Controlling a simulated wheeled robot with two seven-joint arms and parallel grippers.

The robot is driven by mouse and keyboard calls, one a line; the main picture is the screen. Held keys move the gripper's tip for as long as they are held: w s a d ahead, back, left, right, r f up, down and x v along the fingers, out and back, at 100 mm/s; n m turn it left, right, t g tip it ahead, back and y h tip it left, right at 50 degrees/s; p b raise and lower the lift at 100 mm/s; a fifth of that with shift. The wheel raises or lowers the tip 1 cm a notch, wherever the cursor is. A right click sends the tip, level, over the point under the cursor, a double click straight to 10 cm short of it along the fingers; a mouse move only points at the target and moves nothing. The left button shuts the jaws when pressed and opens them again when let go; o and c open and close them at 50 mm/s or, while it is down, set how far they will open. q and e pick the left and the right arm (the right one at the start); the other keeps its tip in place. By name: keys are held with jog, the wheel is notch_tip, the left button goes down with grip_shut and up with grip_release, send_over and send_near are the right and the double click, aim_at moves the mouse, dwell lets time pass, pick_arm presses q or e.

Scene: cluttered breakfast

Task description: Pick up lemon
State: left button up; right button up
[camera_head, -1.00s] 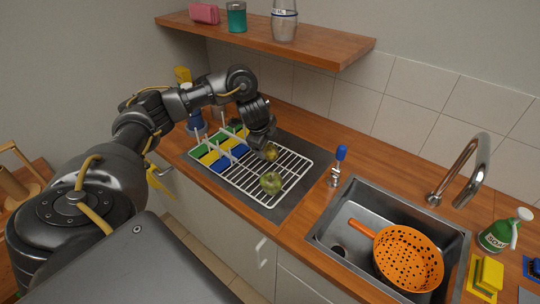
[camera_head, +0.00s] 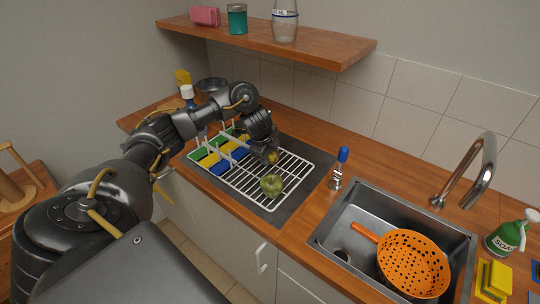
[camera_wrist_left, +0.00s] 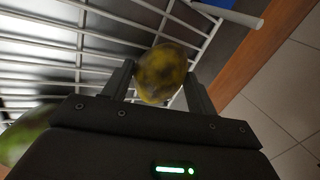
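The lemon (camera_head: 273,157), yellow with dark mottling, is on the white wire dish rack (camera_head: 246,193). My left gripper (camera_head: 268,151) is right above it and partly covers it in the head view. In the left wrist view the lemon (camera_wrist_left: 161,73) is between the two fingers (camera_wrist_left: 158,75), with a finger on each side. The fingers are apart, with very narrow gaps at the lemon; a firm hold does not show. My right gripper is not in view.
A blue-topped bottle (camera_head: 340,165), then the sink with an orange colander (camera_head: 413,265), are to the right.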

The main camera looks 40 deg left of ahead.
pick_arm(q)
jog(key=c, duration=0.6)
jog(key=shift+c, duration=0.2)
jog(key=shift+r, duration=0.15)
jog(key=shift+r+p, duration=0.4)
jog(key=shift+r, duration=0.2)
jog(key=r+p, duration=0.2)
jog(key=r, duration=0.1)
jog(key=shift+s+d+r, duration=0.15)
jog(key=shift+s+r, duration=0.05)
jog(key=shift+r, duration=0.05)
jog(key=s+d+r+p, duration=0.6)
jog(key=s+d+r, duration=0.1)
jog(key=s, duration=0.4)
jog(key=shift+d+r, duration=0.35)
jog(key=shift+r, duration=0.2)
jog(key=shift+f, duration=0.1)
